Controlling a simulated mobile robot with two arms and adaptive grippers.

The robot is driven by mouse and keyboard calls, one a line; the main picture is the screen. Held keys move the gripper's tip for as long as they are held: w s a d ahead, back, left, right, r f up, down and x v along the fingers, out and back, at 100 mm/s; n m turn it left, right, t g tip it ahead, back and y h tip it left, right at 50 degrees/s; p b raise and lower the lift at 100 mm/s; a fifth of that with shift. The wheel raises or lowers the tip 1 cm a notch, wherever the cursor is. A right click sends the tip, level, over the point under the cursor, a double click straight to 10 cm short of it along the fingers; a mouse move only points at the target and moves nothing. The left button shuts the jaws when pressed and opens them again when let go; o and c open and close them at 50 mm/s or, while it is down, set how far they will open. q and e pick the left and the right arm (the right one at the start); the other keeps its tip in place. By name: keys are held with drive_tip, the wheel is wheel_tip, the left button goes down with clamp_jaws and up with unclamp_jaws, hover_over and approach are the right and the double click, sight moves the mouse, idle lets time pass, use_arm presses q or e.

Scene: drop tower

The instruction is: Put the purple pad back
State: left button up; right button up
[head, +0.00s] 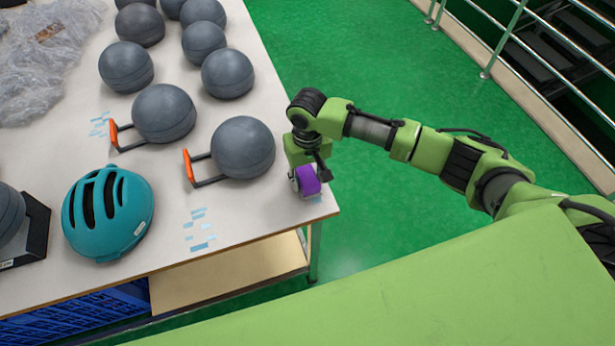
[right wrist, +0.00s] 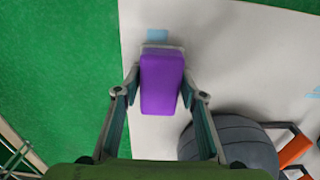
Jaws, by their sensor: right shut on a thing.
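The purple pad (head: 308,180) is at the near right corner of the white table (head: 262,212). My right gripper (head: 305,182) is over that corner and shut on the pad. In the right wrist view the pad (right wrist: 161,82) sits between the two fingers of the gripper (right wrist: 160,88). A pale blue tape mark (right wrist: 158,36) shows on the table just past the pad's end. I cannot tell whether the pad touches the table. My left gripper is not in view.
A grey ball with an orange-ended handle (head: 243,147) lies just left of the gripper. Several more grey balls stand behind it. A teal helmet (head: 108,213) is at the left front. Green floor (head: 365,215) lies beyond the table's right edge, with a railing (head: 503,38) farther off.

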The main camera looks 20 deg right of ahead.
sight(307, 176)
drive_tip(key=o, duration=1)
drive_tip(key=shift+f, duration=0.1)
drive_tip(key=shift+c, duration=0.2)
wheel_tip(307, 176, up, 12)
drive_tip(key=shift+r+b, duration=0.2)
drive_tip(key=shift+b, duration=0.25)
